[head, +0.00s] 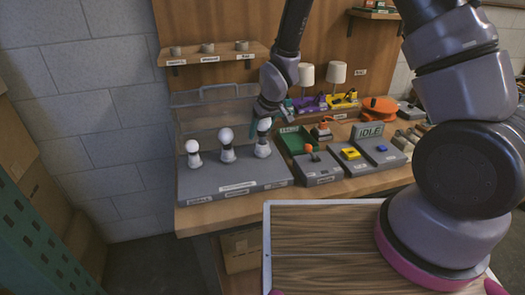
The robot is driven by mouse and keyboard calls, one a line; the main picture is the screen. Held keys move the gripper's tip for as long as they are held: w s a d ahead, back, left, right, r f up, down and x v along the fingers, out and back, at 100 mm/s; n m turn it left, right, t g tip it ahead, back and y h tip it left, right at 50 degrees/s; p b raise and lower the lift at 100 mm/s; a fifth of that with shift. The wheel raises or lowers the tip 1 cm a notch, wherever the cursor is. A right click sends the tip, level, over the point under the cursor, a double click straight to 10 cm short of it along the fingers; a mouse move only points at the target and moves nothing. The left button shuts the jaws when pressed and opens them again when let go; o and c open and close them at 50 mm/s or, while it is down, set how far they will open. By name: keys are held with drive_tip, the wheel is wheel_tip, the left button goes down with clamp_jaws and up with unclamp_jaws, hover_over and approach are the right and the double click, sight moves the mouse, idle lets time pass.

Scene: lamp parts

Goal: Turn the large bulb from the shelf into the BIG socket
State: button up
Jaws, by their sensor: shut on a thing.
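The board (240,190) on the bench carries three white bulbs in a row. The rightmost bulb (264,125) is upright at the right-hand socket (263,150), whose front label is too small to read surely. My gripper (266,113) comes down from above and is shut on this bulb's top. I cannot tell how deep its base sits in the socket. The middle bulb (227,137) and the left bulb (193,148) stand upright in their own sockets, clear of my gripper.
The wall shelf (212,54) holds three small grey holders without bulbs. A clear panel (203,115) stands behind the board.

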drive_tip(key=shift+f, duration=0.65)
drive_tip(key=shift+f, duration=0.65)
idle(1.2)
drive_tip(key=o, duration=0.4)
drive_tip(key=c, duration=0.4)
drive_tip(key=shift+s+f, duration=0.1)
drive_tip(key=shift+f, duration=0.05)
